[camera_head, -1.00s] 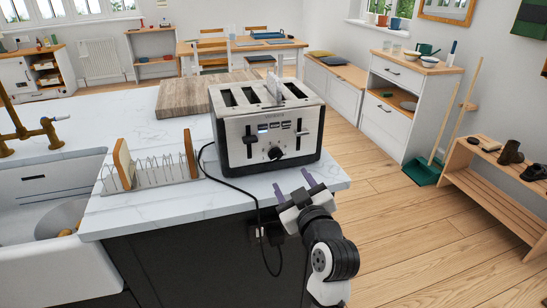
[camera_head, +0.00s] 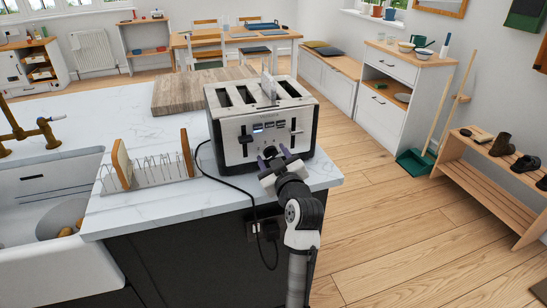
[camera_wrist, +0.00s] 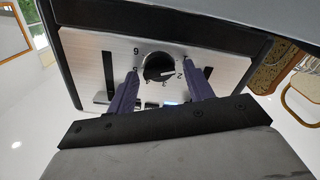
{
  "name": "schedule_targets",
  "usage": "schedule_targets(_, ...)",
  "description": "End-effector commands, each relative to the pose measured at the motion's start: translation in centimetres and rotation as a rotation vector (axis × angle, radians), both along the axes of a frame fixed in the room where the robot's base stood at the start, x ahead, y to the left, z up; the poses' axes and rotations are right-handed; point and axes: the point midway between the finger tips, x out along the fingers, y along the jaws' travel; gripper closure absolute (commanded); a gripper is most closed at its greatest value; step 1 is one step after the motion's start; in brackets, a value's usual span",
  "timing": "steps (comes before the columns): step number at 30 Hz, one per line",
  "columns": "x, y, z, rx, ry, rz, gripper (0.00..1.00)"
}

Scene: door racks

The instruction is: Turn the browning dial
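The toaster (camera_head: 225,128) is a silver and black four-slot model at the counter's edge, its control face toward me. Its black browning dial (camera_wrist: 158,67) sits low in the middle of that face, with printed numbers around it; in the wrist view it appears upside down. In the head view the dial is partly hidden behind my fingers. My gripper (camera_head: 274,155) is at the toaster's front, just before the dial. In the wrist view its two purple fingers (camera_wrist: 160,76) are apart, one on either side of the dial, with gaps showing. I cannot tell how deep they reach.
The toaster's black cable (camera_head: 225,184) runs along the counter and down to a socket on the island's side. A toast rack (camera_head: 155,176) with wooden ends stands to the left. A wooden board (camera_head: 185,92) lies behind. The floor (camera_head: 400,230) to the right is clear.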

Motion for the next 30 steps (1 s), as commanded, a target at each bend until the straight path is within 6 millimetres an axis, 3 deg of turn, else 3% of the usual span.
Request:
schedule_targets(1,-0.02,-0.01,-0.01,0.0,0.0,0.0,0.55)
schedule_targets(9,-0.03,-0.01,-0.01,0.001,0.0,0.0,0.88)
schedule_targets(20,-0.03,0.0,0.02,0.069,0.023,0.001,0.88)
schedule_targets(30,0.0,-0.07,0.06,0.313,0.104,0.001,0.88)
